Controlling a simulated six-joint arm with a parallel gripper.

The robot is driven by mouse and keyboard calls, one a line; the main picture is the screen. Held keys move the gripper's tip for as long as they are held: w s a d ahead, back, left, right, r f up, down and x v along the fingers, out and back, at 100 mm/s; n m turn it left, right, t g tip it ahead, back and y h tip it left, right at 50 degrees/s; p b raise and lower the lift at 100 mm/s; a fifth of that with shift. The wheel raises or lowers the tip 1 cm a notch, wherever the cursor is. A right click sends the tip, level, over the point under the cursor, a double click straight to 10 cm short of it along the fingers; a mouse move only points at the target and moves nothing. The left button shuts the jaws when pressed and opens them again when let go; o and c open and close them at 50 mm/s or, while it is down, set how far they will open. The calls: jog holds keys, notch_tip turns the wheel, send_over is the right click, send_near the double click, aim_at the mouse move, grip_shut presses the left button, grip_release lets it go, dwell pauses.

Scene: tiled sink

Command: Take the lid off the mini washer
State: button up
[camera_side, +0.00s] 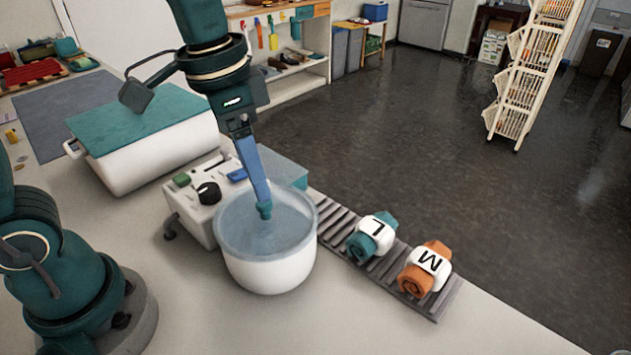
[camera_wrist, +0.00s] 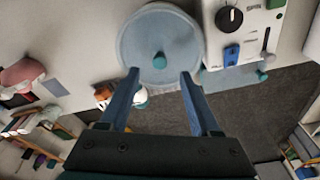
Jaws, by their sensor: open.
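The mini washer has a round white tub (camera_side: 268,272) beside a white control box (camera_side: 190,205). Its blue-grey round lid (camera_side: 293,222) sits on the tub, and it also shows in the wrist view (camera_wrist: 135,38). A small teal knob (camera_wrist: 160,60) stands on the lid. My gripper (camera_side: 263,204) points down over the lid, its fingertips close to the knob. In the wrist view my gripper (camera_wrist: 160,74) is open and empty, one finger on each side of the knob's line. I cannot tell whether the fingertips touch the lid.
A ribbed grey rack (camera_side: 340,222) right of the washer holds a teal roll marked L (camera_side: 371,237) and an orange roll marked M (camera_side: 425,268). A white bin with a teal top (camera_side: 150,155) stands behind left. The counter in front is clear.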

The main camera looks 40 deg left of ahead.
aim_at(265, 211)
jog(key=shift+w+d+f, duration=0.1)
jog(key=shift+w+f, duration=0.05)
jog(key=shift+f, duration=1.05)
jog(key=shift+w+d+f, duration=0.1)
jog(key=shift+w+f, duration=0.05)
jog(key=shift+f, duration=1.05)
grip_shut()
